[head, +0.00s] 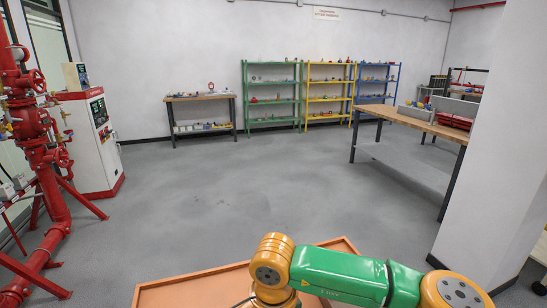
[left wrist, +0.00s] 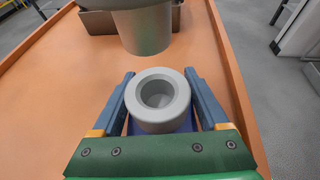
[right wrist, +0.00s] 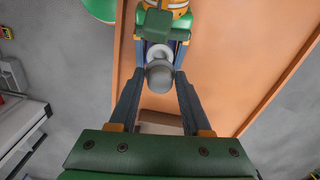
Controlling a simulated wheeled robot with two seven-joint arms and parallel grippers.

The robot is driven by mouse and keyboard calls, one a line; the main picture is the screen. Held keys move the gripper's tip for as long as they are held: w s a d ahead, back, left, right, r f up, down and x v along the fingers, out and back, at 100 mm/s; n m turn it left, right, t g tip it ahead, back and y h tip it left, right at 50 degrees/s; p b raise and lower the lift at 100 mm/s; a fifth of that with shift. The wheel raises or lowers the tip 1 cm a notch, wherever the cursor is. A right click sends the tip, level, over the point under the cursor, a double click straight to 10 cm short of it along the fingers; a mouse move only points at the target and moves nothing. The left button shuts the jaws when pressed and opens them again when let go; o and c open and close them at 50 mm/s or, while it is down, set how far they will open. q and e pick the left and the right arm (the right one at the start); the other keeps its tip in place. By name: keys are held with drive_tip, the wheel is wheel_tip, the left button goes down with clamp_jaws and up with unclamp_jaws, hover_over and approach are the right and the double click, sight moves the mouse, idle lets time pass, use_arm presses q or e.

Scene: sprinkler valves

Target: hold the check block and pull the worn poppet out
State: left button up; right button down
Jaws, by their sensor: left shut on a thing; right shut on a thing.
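The check block (left wrist: 158,118) is a grey round body with a hole in its top, facing the camera in the left wrist view. My left gripper (left wrist: 160,105) is shut on it, one finger at each side. A grey cylinder (left wrist: 146,32), seemingly the worn poppet, shows beyond the block, with a visible gap between them in that view. In the right wrist view my right gripper (right wrist: 160,78) is shut on this cylinder (right wrist: 159,80), and the block's pale ring (right wrist: 172,52) shows behind it between the left fingers. The head view shows neither gripper.
An orange work surface (left wrist: 50,90) with a raised rim lies below both grippers. A brownish box (right wrist: 160,122) stands on it. In the head view, red pipework (head: 40,150) is at left, shelves (head: 272,95) at the back and a workbench (head: 430,125) at right. The floor between is clear.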

use_arm(q)
drive_tip(key=o, duration=1.4)
